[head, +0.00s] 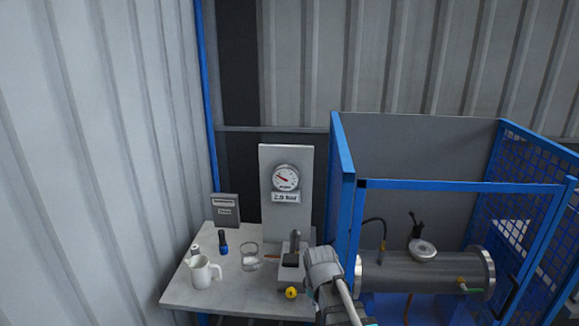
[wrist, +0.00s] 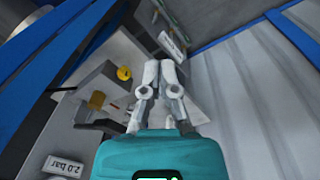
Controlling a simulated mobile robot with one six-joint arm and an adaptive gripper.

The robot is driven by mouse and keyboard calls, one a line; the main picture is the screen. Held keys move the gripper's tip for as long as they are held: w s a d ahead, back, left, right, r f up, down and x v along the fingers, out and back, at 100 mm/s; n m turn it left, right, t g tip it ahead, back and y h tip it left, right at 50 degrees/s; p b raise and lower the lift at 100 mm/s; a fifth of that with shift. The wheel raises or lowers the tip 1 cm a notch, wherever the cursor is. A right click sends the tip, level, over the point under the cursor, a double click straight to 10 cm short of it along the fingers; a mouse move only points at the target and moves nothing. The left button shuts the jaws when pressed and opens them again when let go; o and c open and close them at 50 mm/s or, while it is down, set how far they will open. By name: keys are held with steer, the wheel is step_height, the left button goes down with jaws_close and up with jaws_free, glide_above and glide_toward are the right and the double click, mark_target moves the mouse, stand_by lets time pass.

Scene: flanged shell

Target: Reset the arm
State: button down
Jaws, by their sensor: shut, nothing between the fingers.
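My gripper (wrist: 159,66) shows in the wrist view with its two pale fingers close together, shut and empty. Its teal body fills the bottom middle of that view. In the head view my arm is at the lower middle, at the right end of the bench and in front of the blue-framed cage. I cannot make out the fingertips there. No object is held, and the fingers hide part of the bench top in the wrist view.
A bench (head: 225,291) carries a white jug (head: 201,272), a glass beaker (head: 249,257), a blue torch-like item (head: 222,242) and a pressure gauge panel (head: 286,160). A yellow knob (head: 291,292) is close to my arm. The blue cage (head: 440,185) encloses a metal cylinder (head: 425,273).

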steer(key=s+d+f+m+g+b, duration=0.1)
steer(key=s+d+f+m+b, duration=0.2)
steer(key=s+d+m, duration=0.4)
steer(key=shift+d+f+m, duration=0.3)
steer(key=shift+d+m, duration=0.85)
steer(key=shift+m, duration=0.35)
